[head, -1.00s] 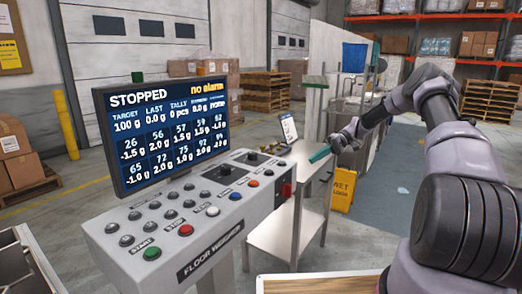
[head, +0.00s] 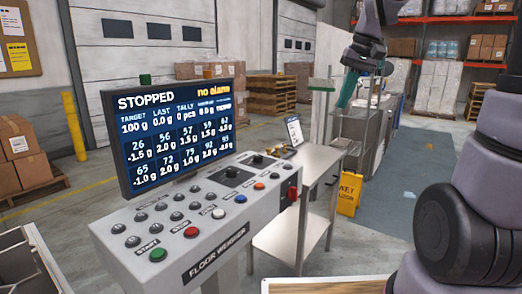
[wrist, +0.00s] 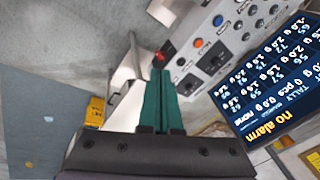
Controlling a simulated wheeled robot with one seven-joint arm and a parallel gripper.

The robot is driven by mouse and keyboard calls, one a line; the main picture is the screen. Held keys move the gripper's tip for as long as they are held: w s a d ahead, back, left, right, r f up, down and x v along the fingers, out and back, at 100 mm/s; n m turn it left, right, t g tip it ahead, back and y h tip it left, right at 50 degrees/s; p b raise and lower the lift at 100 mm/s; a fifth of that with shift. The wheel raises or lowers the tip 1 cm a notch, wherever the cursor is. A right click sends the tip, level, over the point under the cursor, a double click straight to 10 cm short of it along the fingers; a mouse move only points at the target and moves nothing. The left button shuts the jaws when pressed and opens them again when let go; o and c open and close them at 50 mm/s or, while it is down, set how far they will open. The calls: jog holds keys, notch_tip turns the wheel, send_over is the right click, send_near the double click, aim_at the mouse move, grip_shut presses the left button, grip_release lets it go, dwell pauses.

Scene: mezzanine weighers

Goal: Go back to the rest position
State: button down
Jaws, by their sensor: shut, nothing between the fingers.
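My gripper (head: 347,90) hangs in the air at the upper right of the head view, in front of the far equipment. Its teal fingers point down and are shut with nothing between them. The closed fingers (wrist: 162,103) also fill the middle of the wrist view, apart from any object. The floor weigher console (head: 205,222) stands at the left centre. Its screen (head: 178,130) reads STOPPED and no alarm. The wrist view shows the console's button panel (wrist: 225,45) and screen (wrist: 275,85) at the right, tilted.
A wooden-edged surface (head: 325,285) is at the bottom. Open floor (head: 395,225) lies at the right.

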jog(key=s+d+r+m+t, duration=0.1)
jog(key=s+t, duration=0.1)
jog(key=s, duration=0.5)
jog(key=s+d+r+m+t, duration=0.1)
jog(key=s+m+t, duration=0.1)
jog(key=s, duration=0.6)
jog(key=shift+d+r+t+h, duration=0.3)
jog(key=shift+d+t, duration=0.1)
jog(key=shift+t, duration=0.1)
